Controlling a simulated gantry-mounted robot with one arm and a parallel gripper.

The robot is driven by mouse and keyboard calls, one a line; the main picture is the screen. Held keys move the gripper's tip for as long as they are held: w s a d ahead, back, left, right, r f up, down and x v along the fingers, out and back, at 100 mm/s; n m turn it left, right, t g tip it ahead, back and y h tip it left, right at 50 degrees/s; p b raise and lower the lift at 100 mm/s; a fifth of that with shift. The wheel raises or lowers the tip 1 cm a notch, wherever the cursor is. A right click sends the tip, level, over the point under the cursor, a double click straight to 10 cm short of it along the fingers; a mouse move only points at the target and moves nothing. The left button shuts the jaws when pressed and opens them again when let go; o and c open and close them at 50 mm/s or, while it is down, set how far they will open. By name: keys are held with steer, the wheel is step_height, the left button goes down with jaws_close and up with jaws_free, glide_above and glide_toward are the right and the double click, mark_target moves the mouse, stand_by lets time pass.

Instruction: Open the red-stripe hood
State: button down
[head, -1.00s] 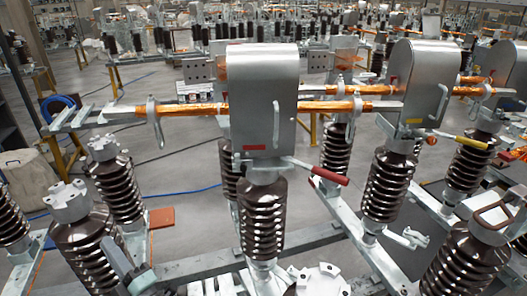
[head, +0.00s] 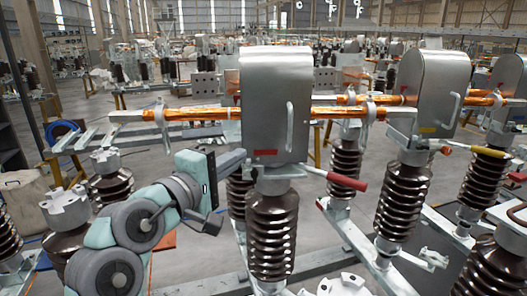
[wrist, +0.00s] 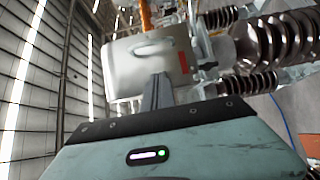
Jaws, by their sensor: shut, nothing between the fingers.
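The red-stripe hood (head: 268,105) is a grey metal cover with a rounded top, a red stripe low on its front and a vertical bar handle (head: 290,127) on the right of that face. It sits upright and closed above a brown ribbed insulator. In the wrist view the hood (wrist: 122,70) lies sideways beyond my fingers, with its handle (wrist: 155,46) and red stripe (wrist: 183,62) showing. My gripper (head: 238,159) is shut and empty, at the hood's lower left in the head view. In the wrist view its fingers (wrist: 158,80) overlap the hood's edge; contact cannot be told.
A similar hood with a yellow stripe (head: 440,90) stands to the right. A red-handled lever (head: 345,181) sticks out below the red-stripe hood. An orange-wrapped bar (head: 190,114) runs left from it. Several ribbed insulators (head: 340,165) crowd the area.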

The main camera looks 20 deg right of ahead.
steer(key=p, duration=0.1)
glide_toward(277, 141)
step_height(277, 141, up, 3)
steer(key=d, duration=0.1)
steer(key=shift+w+d+f, duration=0.1)
steer(key=shift+d+f, duration=0.05)
steer(key=shift+d, duration=1)
steer(key=shift+w+d+f, duration=0.1)
steer(key=shift+d, duration=1.05)
steer(key=shift+p, duration=0.3)
